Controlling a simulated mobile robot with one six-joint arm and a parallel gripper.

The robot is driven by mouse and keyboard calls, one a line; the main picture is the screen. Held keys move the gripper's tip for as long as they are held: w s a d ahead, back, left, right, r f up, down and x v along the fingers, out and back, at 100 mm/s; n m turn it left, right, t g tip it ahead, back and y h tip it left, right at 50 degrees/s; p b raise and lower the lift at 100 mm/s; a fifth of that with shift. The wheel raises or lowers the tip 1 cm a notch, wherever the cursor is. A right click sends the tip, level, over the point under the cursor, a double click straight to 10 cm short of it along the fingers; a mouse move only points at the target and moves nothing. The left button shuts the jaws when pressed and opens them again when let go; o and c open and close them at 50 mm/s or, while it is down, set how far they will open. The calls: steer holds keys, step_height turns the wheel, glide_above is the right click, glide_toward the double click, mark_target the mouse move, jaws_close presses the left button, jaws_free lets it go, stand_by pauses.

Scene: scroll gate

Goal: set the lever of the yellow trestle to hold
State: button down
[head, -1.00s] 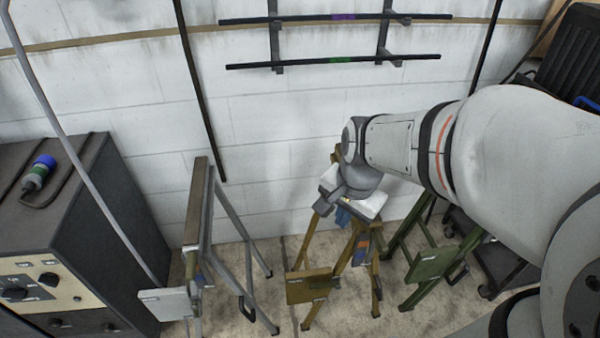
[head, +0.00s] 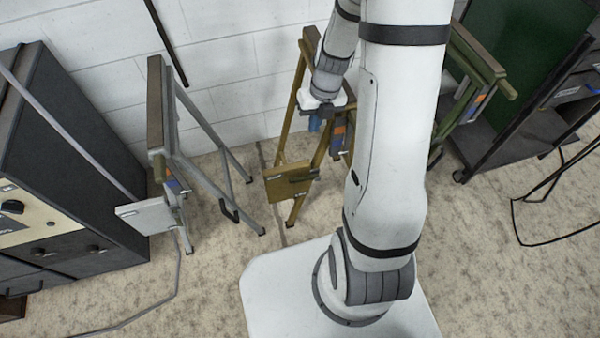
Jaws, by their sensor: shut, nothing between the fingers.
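The yellow trestle (head: 283,125) stands near the wall in the middle of the head view, between a grey trestle and a green one. A small yellow plate (head: 288,184) sticks out low at its front. My gripper (head: 315,121) points down at the trestle's upper part, shut and empty. A small blue part shows at its end. I cannot tell whether it touches the trestle.
The grey trestle (head: 156,105) stands left, beside a dark cabinet (head: 70,130) with a control panel. The green trestle (head: 466,75) is right, near a dark shelf cart (head: 545,125). Cables lie on the floor at right. Floor between the grey and yellow trestles is open.

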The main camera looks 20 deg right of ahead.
mark_target(298, 178)
steer(key=shift+f, duration=0.1)
steer(key=a+f+b, duration=0.1)
steer(key=f+b, duration=0.2)
steer(key=f, duration=0.4)
steer(key=a+f+b, duration=0.1)
steer(key=f+b, duration=0.2)
steer(key=f, duration=0.5)
steer(key=a+f+b, duration=0.1)
steer(key=f+b, duration=0.3)
steer(key=f, duration=0.4)
steer(key=shift+a+f, duration=0.25)
steer(key=shift+a, duration=0.15)
steer(key=shift+a, duration=0.15)
